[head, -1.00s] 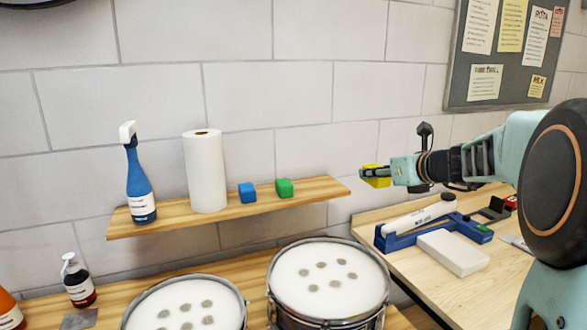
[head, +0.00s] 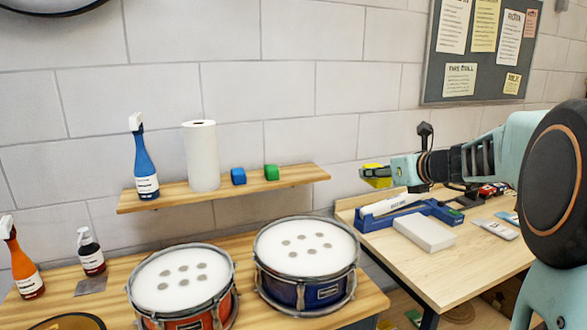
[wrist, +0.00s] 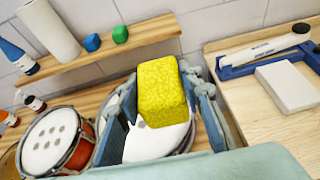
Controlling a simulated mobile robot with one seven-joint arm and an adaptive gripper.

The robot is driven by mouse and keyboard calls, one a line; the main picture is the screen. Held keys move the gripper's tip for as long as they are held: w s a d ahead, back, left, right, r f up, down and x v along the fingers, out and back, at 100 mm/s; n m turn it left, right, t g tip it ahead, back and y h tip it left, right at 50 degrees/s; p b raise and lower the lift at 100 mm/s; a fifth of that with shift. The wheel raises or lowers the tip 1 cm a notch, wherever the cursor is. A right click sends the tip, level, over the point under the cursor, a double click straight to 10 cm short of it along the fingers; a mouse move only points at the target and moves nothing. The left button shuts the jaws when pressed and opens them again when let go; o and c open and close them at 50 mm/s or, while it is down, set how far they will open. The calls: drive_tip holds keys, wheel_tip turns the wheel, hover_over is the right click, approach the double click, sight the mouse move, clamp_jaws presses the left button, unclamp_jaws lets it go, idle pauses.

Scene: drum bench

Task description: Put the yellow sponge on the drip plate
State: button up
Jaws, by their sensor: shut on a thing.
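The yellow sponge (head: 371,181) is a bright block held up in the air at the right of the head view. My gripper (head: 379,173) is shut on it. In the wrist view the sponge (wrist: 163,92) sits between the two blue-grey fingers, with the white head of a drum behind it. A small flat grey plate (head: 91,286) lies on the wooden bench at the left, in front of the dark soap bottle. It looks like the drip plate, and nothing lies on it. My gripper is far to its right and higher.
A red drum (head: 186,315) and a blue drum (head: 322,293) stand on the bench between plate and gripper. A shelf (head: 292,175) above holds a blue spray bottle (head: 146,163), paper roll (head: 202,158) and two cubes. An orange spray bottle (head: 25,275) stands left of the plate.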

drive_tip(key=s+a+f+n+g+y, duration=0.1)
drive_tip(key=s+f+y, duration=0.15)
drive_tip(key=f, duration=0.55)
drive_tip(key=s+f+n+g+y, duration=0.15)
drive_tip(key=s+f, duration=0.25)
drive_tip(key=f, duration=0.4)
drive_tip(key=s+a+f+n+g+y+p, duration=0.1)
drive_tip(key=s+a+f+n, duration=0.3)
drive_tip(key=s+f, duration=0.8)
drive_tip(key=a+g+y, duration=0.1)
drive_tip(key=a, duration=0.1)
drive_tip(key=shift+s+a+f, duration=0.15)
drive_tip(key=shift+s+a, duration=0.15)
